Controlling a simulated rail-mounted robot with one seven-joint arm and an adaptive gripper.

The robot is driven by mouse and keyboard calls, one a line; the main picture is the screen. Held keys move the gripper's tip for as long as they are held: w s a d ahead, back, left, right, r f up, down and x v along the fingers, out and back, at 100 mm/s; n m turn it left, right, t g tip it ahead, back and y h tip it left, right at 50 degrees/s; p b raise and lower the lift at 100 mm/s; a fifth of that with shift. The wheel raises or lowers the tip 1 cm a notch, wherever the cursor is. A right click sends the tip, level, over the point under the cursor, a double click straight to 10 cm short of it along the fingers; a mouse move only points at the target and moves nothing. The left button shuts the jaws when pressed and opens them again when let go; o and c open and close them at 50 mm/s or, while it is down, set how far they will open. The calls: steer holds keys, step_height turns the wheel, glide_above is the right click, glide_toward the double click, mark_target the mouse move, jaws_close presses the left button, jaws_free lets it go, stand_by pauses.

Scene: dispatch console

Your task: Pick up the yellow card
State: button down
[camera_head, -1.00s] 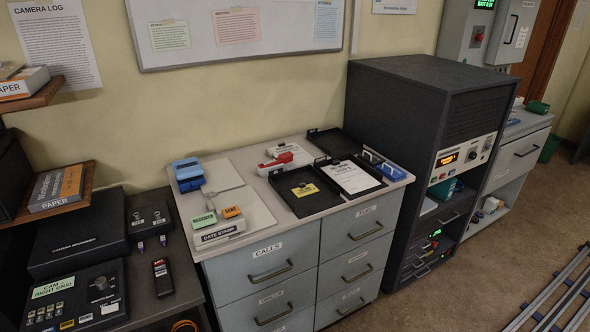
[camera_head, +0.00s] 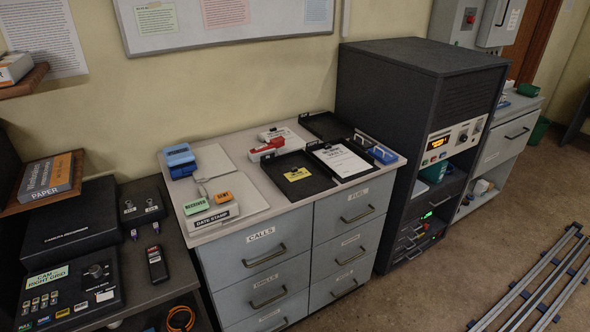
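The yellow card (camera_head: 297,174) lies in a shallow black tray (camera_head: 314,184) on top of the grey drawer cabinet. It sits toward the left part of the tray, with a small dark mark near its upper edge. My gripper is not in view.
A clipboard with white paper (camera_head: 342,160) lies right of the card. A red and white stapler-like item (camera_head: 264,150) is behind it on the left. The tall dark rack (camera_head: 405,120) rises to the right.

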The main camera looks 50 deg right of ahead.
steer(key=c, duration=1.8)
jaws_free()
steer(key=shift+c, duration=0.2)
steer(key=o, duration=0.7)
